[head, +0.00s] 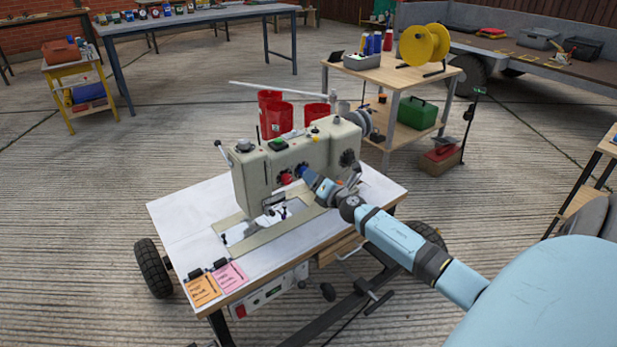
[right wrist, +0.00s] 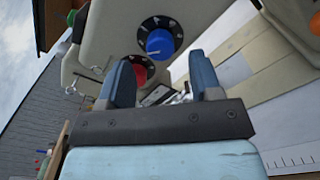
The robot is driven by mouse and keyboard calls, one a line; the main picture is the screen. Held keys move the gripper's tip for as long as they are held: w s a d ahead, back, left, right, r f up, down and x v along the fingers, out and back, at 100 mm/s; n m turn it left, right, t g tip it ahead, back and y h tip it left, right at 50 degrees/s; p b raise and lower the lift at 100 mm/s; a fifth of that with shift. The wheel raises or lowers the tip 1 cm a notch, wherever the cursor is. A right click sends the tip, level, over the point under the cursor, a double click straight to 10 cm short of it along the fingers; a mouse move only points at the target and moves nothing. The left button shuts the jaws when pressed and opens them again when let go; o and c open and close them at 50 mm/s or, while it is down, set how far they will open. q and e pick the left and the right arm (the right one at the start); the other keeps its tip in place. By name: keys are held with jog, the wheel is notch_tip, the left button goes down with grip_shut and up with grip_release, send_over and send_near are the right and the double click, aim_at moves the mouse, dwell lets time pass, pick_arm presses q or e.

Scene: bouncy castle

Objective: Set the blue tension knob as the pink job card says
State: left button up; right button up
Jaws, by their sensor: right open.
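The blue tension knob (right wrist: 160,42) sits on a black dial with white marks on the sewing machine's cream face; its pointer setting is too small to read surely.
An orange card (head: 201,289) lies beside the pink one. The cream sewing machine (head: 250,180) stands on a white table (head: 185,216) with wheels. Red buckets (head: 279,118) stand behind it. A wooden cart (head: 430,77) carries a yellow reel (head: 424,46).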

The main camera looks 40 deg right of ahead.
pick_arm(q)
jog(key=shift+w+a, duration=0.1)
jog(key=shift+w, duration=0.1)
pick_arm(e)
jog(key=shift+w+d, duration=0.2)
jog(key=shift+w, duration=1.6)
jog(key=c, duration=0.9)
jog(key=shift+c, duration=0.2)
